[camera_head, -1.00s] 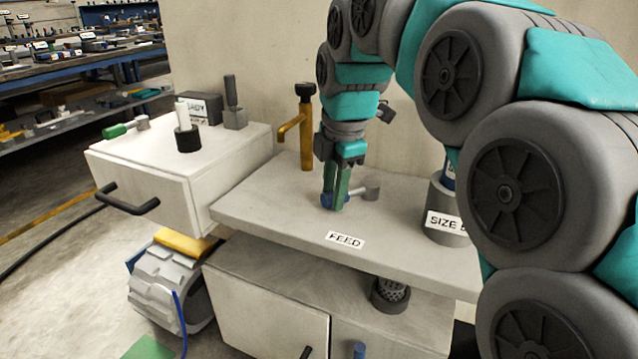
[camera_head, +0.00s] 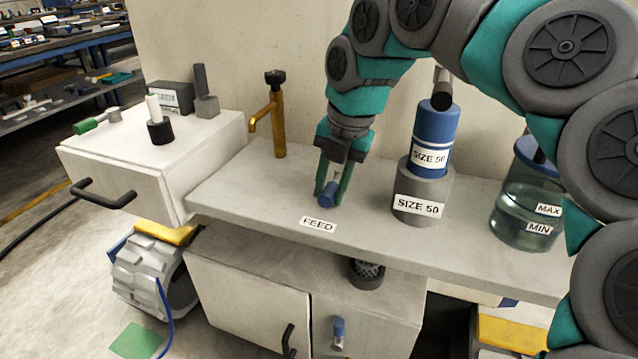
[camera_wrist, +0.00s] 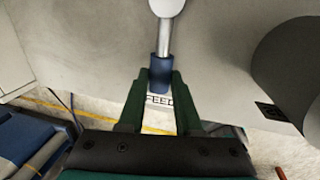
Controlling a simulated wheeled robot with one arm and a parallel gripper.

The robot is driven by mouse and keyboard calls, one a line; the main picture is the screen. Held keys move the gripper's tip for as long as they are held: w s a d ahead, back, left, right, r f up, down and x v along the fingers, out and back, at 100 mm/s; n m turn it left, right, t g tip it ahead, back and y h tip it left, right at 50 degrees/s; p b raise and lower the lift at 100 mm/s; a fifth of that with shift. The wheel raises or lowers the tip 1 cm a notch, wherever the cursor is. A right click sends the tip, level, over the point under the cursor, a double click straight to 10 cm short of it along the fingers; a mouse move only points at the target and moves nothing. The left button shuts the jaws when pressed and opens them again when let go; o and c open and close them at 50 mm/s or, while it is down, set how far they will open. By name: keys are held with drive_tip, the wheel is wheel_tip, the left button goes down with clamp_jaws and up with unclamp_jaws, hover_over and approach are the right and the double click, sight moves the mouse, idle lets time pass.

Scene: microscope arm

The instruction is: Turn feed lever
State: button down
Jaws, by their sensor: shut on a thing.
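The feed lever has a blue grip (camera_head: 327,194) that sits between the green fingers of my gripper (camera_head: 330,188), just above the grey bench top. The wrist view shows the lever's blue grip (camera_wrist: 160,72), its silver rod and a pale round hub (camera_wrist: 166,6) at the top edge. My gripper (camera_wrist: 160,92) is shut on the blue grip there. The FEED label (camera_head: 318,225) lies on the bench in front of the lever. In the head view my fingers hide most of the rod and hub.
A grey holder (camera_head: 420,212) with a blue SIZE 50 cylinder (camera_head: 432,135) stands right of my gripper. A liquid jar (camera_head: 528,205) is further right. A brass tap (camera_head: 277,125) stands at the back left. A white drawer cabinet (camera_head: 150,170) adjoins the bench on the left.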

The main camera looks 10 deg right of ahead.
drive_tip(key=shift+d, duration=0.1)
idle(0.4)
drive_tip(key=c, duration=0.6)
unclamp_jaws()
drive_tip(key=shift+r, duration=0.2)
wheel_tip(320, 180, up, 7)
drive_tip(key=d, duration=0.1)
drive_tip(key=shift+s+d+r, duration=0.15)
drive_tip(key=shift+s, duration=0.25)
